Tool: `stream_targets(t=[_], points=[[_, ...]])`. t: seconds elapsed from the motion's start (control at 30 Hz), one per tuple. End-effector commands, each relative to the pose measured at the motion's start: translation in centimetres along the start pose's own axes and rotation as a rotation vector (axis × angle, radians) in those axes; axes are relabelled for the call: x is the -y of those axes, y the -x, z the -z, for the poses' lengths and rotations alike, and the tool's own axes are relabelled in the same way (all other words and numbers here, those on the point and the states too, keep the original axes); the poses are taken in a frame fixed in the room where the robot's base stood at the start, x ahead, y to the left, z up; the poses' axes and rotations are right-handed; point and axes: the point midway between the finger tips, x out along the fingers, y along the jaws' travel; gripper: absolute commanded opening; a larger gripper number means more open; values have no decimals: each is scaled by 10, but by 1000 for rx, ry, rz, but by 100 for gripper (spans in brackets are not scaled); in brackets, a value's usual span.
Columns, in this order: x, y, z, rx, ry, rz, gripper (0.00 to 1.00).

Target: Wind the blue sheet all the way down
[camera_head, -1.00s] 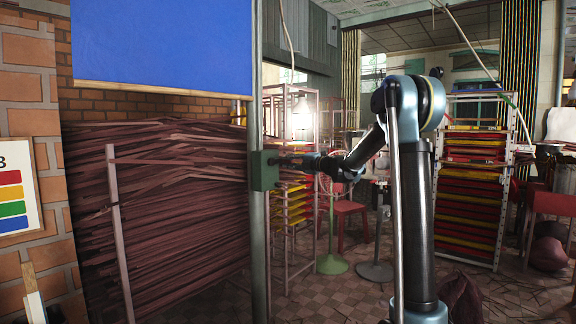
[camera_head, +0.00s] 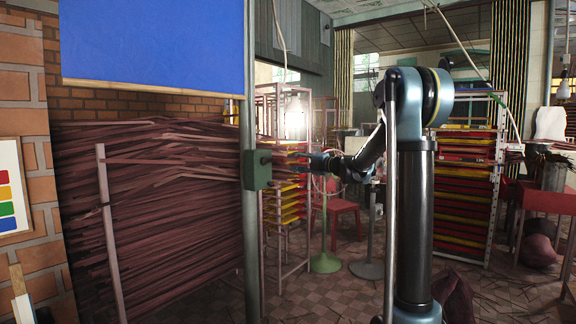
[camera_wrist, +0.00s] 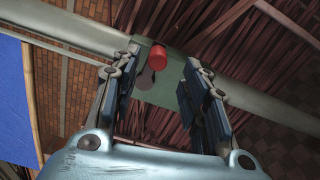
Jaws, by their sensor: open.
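The blue sheet (camera_head: 155,42) hangs at the upper left of the head view, a thin wooden bar along its lower edge. This edge is above the stacked sticks. Its edge also shows at the left of the wrist view (camera_wrist: 14,110). A green box (camera_head: 257,170) is fixed to a metal pole. The wrist view shows the box (camera_wrist: 160,92) with a red knob (camera_wrist: 157,57) and a dark crank part beside it. My gripper (camera_wrist: 160,66) is open, its fingers on either side of the knob, apart from it. In the head view my gripper (camera_head: 298,157) is right of the box.
The metal pole (camera_head: 250,220) stands beside a tall stack of reddish-brown sticks (camera_head: 165,200). Some tiled floor is clear.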

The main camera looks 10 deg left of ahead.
Motion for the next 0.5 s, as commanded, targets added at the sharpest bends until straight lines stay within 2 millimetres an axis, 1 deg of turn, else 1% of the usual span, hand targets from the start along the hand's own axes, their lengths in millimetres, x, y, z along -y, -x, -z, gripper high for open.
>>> stream_targets(t=[0.03,0.2,0.33,0.5], points=[[0,10,-1,4,0,1,41],[1,33,-2,3,0,1,41],[1,42,-2,2,-1,1,41],[1,46,-2,2,-1,1,41]])
